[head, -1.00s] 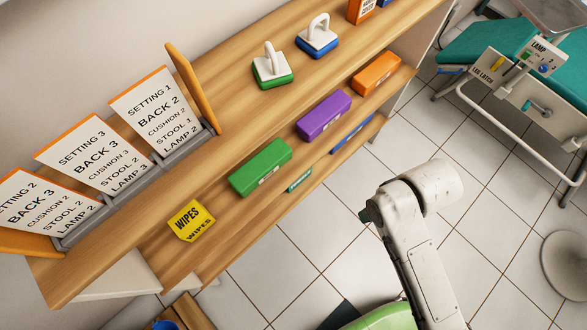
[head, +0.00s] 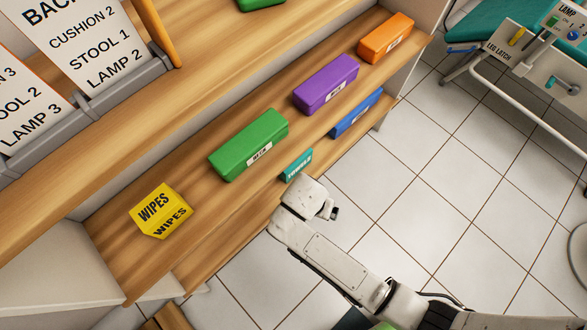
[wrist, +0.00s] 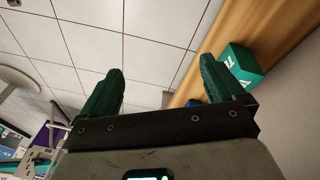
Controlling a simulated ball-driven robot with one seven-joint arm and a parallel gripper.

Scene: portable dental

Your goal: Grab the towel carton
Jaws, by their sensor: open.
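The towel carton (head: 297,165) is a small teal box with white lettering on the lower shelf, below the green box in the head view. My arm's end partly overlaps its lower side there. In the wrist view the carton (wrist: 241,66) stands on the wood at the upper right, just outside my right finger. My gripper (wrist: 158,70) is open, with two dark green fingers spread wide and nothing between them but floor behind. My fingers are hard to make out in the head view.
On the shelf above stand a yellow wipes box (head: 160,210), a green box (head: 249,143), a purple box (head: 326,83) and an orange box (head: 386,37). A blue box (head: 356,112) lies on the lower shelf.

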